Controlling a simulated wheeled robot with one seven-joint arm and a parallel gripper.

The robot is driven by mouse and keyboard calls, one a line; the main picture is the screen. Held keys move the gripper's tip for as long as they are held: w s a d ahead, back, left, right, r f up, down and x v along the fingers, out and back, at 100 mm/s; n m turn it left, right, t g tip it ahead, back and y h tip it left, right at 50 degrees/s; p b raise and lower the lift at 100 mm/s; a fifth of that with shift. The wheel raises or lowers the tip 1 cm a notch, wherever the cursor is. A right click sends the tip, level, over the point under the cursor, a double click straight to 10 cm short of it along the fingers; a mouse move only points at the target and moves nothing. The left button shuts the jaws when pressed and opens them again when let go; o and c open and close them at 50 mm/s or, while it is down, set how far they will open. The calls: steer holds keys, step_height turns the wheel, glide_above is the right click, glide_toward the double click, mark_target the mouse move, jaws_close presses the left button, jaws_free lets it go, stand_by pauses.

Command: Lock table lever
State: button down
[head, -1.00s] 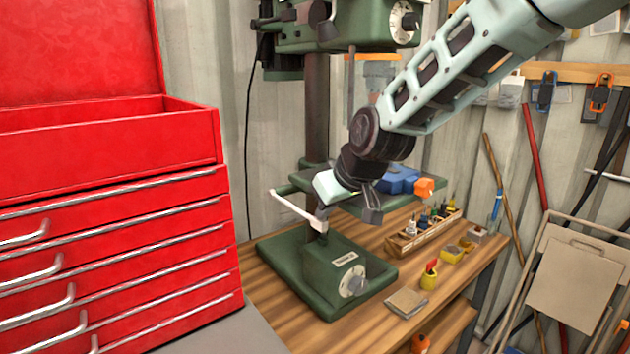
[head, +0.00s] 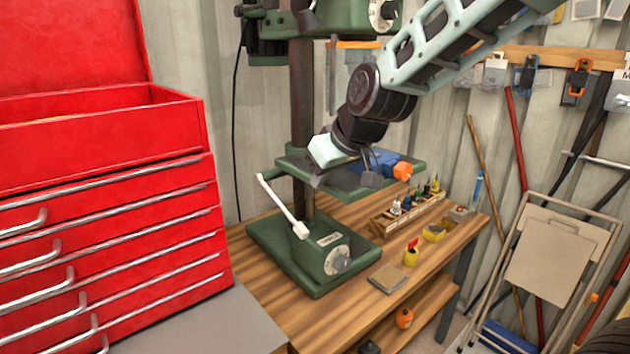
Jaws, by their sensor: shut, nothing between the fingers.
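The table lever (head: 281,205) is a thin white bar beside the green drill press table (head: 400,180). Its upper left end is beside the table's left edge. It slants down to the right to a thicker end above the press base. My gripper (head: 345,183) is at the table's front left, to the right of the lever and apart from it. It is shut and empty. Its body and fingers cover part of the table and its column. Whether the fingers touch the table is hard to tell.
A blue vise (head: 380,160) with an orange part sits on the table. The green press base (head: 335,262) stands on a wooden bench (head: 268,298). A red tool chest (head: 100,220) stands close on the left. A wooden tool rack (head: 412,215) and small yellow containers are at right.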

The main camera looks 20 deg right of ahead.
steer(key=s+d+r+b, duration=0.1)
steer(key=s+d+r, duration=0.1)
steer(key=s, duration=0.4)
steer(key=shift+s+r, duration=0.2)
steer(key=shift+r, duration=0.35)
steer(key=s+a+f+n+g, duration=0.1)
steer(key=s+a+f+g, duration=0.1)
steer(key=s, duration=0.5)
steer(key=s+a+f+n+g+h, duration=0.1)
steer(key=s+a+f+g, duration=0.1)
steer(key=s+a+f, duration=0.3)
steer(key=s+a+f+n+g, duration=0.2)
steer(key=s+f, duration=0.5)
steer(key=s, duration=0.4)
steer(key=shift+a+f+g+h, duration=0.3)
steer(key=shift+a+g, duration=0.2)
steer(key=shift+a, duration=0.15)
